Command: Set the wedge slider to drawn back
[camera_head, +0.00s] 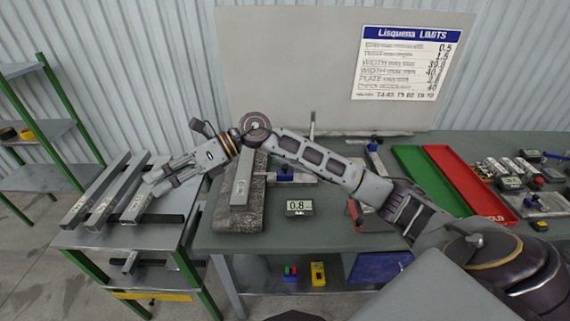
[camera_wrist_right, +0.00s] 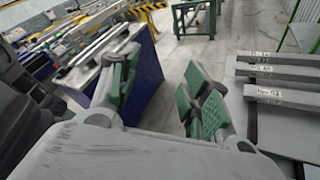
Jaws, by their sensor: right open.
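I cannot make out the wedge slider with certainty. Behind my right forearm in the head view, a metal fixture with a blue part (camera_head: 285,174) is partly hidden, and a similar blue-handled piece (camera_head: 373,147) stands farther right. My right gripper (camera_head: 172,155) is open and empty, reaching left above the side rack with the steel bars. In the right wrist view its green-padded fingers (camera_wrist_right: 160,95) are spread apart with nothing between them. My left gripper does not show.
Several steel bars (camera_head: 108,192) lie on the left rack. A steel bar (camera_head: 242,178) rests on a dark stone block (camera_head: 238,217). A display reading 0.8 (camera_head: 299,207), a green tray (camera_head: 425,175) and a red tray (camera_head: 470,183) are on the table. A limits sign (camera_head: 408,65) hangs behind.

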